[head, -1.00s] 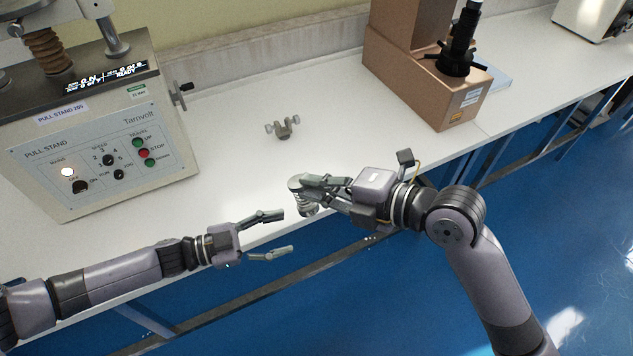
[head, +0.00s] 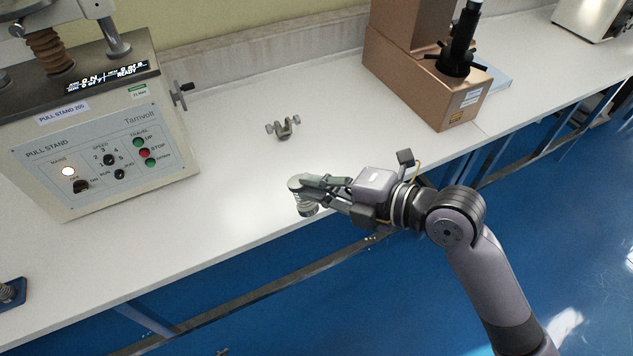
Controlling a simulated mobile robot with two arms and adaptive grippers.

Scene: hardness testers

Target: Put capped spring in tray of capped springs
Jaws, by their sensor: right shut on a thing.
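My right gripper (head: 316,188) is shut on the capped spring (head: 307,209), a small pale metal coil with a grey cap on top. It holds the spring near the front edge of the bench; whether the spring touches the bench I cannot tell. The fingers hide part of the spring. At the lower left edge, a dark blue tray (head: 20,302) is cut off by the frame, with a coiled metal piece (head: 6,292) in it. My left gripper is not in view.
A pull stand (head: 100,150) stands on the white bench (head: 235,185) at left. A small grey clamp-like fixture (head: 283,130) stands mid-bench. The bench between the pull stand and my right gripper is clear.

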